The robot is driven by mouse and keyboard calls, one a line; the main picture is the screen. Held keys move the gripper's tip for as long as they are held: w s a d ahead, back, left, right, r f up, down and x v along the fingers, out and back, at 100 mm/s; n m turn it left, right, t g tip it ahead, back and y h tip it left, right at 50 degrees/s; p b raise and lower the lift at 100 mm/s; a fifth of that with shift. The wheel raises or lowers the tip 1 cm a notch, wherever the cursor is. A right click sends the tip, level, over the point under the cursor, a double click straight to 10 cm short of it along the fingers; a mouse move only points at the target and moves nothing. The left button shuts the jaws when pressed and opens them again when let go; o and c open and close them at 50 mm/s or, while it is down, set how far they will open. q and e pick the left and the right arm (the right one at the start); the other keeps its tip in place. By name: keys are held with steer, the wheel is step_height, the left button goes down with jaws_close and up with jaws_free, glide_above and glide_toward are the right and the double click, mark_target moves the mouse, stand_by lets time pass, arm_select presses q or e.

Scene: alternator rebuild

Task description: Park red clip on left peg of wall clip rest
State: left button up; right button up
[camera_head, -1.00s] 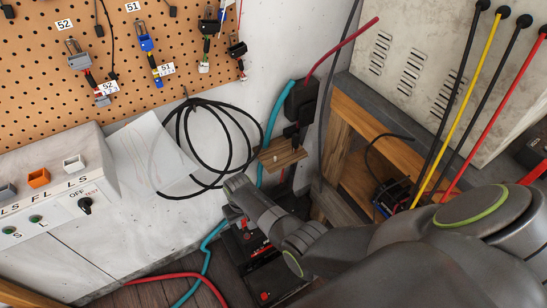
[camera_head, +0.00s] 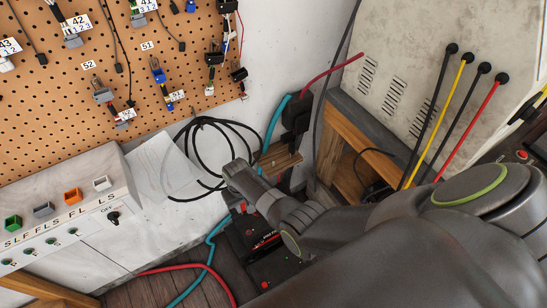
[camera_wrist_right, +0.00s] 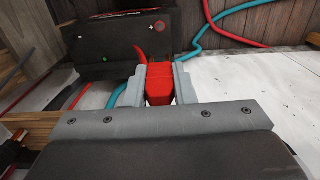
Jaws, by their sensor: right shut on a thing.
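My right gripper (camera_head: 240,172) is shut on the red clip (camera_wrist_right: 158,84). In the right wrist view the clip sits between the two grey fingers, with its red tail pointing up. In the head view the gripper hides most or all of it. The wall clip rest (camera_head: 280,160) is a small wooden block low on the white wall, just right of and beyond the gripper. The gripper partly covers its left side, and I cannot see the left peg. My left gripper is not in view.
A black box with a plus mark (camera_wrist_right: 120,38) stands on the floor below. Teal (camera_head: 274,118) and red (camera_head: 330,70) cables run past the rest. A coiled black cable (camera_head: 185,165) hangs to its left. A wooden frame (camera_head: 335,140) stands close on its right.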

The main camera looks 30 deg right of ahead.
step_height(320, 180, up, 11)
steer(key=p, duration=1)
steer(key=shift+r+p, duration=0.1)
steer(key=shift+p, duration=0.2)
steer(key=w+d+f+n+b, duration=0.1)
steer(key=w+d+n+b, duration=0.2)
steer(key=w+d+b, duration=0.5)
steer(key=n+b, duration=0.3)
steer(key=b, duration=0.6)
glide_above(274, 162)
step_height(274, 162, down, 3)
steer(key=shift+w+f, duration=0.1)
steer(key=shift+f, duration=0.05)
steer(key=shift+f+b, duration=0.55)
steer(key=shift+f, duration=0.2)
steer(key=shift+f+b, duration=1.1)
steer(key=shift+f, duration=0.1)
steer(key=o, duration=0.8)
